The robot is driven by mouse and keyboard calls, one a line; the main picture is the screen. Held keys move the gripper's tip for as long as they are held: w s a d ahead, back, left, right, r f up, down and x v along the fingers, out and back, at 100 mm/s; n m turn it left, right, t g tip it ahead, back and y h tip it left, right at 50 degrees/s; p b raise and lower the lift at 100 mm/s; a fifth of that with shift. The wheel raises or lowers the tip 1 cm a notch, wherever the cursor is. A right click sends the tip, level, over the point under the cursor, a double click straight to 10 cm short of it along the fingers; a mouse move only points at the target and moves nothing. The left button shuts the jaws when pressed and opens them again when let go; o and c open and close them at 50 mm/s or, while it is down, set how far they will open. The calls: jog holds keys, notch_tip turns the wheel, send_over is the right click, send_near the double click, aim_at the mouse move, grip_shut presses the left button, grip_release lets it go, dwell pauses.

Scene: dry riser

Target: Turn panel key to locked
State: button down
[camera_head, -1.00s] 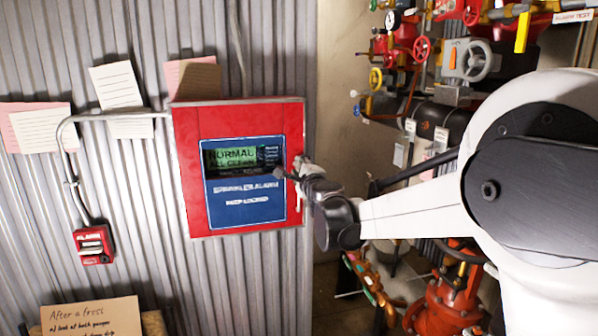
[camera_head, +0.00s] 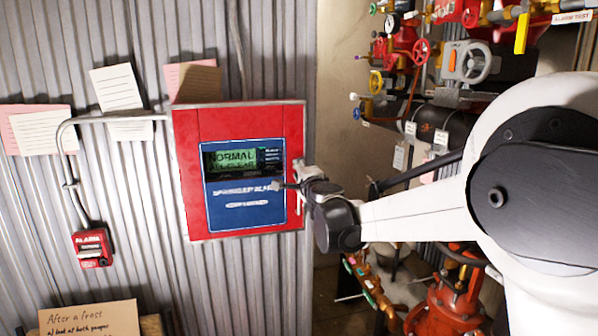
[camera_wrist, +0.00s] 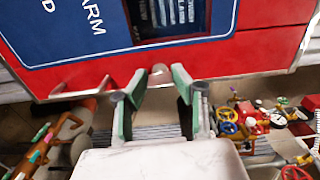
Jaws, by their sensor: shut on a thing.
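The red alarm panel (camera_head: 188,180) hangs on the corrugated wall, with a blue face and a green display (camera_head: 230,158) reading "NORMAL". In the wrist view the panel (camera_wrist: 110,66) fills the top, turned sideways. My gripper (camera_head: 284,186) is at the right part of the panel front. In the wrist view my gripper (camera_wrist: 156,78) has its green-padded fingers on either side of a small silver panel key (camera_wrist: 158,70) near the panel's edge, and is shut on it. The fingers hide part of it, so its turn angle cannot be told.
A thin metal handle (camera_wrist: 80,86) stands out from the panel edge beside my gripper. Pipes and valve wheels (camera_head: 472,62) crowd the right side. A red alarm box (camera_head: 92,248) and paper notes (camera_head: 117,88) are on the wall at left.

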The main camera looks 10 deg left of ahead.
jog(key=c, duration=1.4)
grip_release()
jog(key=shift+c, duration=0.2)
jog(key=shift+s, duration=0.1)
jog(key=v, duration=1.1)
jog(key=shift+s+d, duration=0.2)
jog(key=shift+s, duration=0.15)
jog(key=s+d+n+g, duration=0.4)
jog(key=s+d+n, duration=0.55)
jog(key=s, duration=0.55)
jog(key=s+d+f+n+g+h, duration=0.1)
jog(key=s+d+f+g+h, duration=0.1)
jog(key=s+d+f, duration=0.5)
jog(key=s+d+f+n+g+h, duration=0.2)
jog(key=s+d+f+h, duration=0.3)
jog(key=s+d, duration=0.8)
notch_tip(320, 180, down, 3)
jog(key=shift+s+d+r+g+h, duration=0.2)
jog(key=shift+s+d+g+h, duration=0.3)
jog(key=shift+s, duration=0.7)
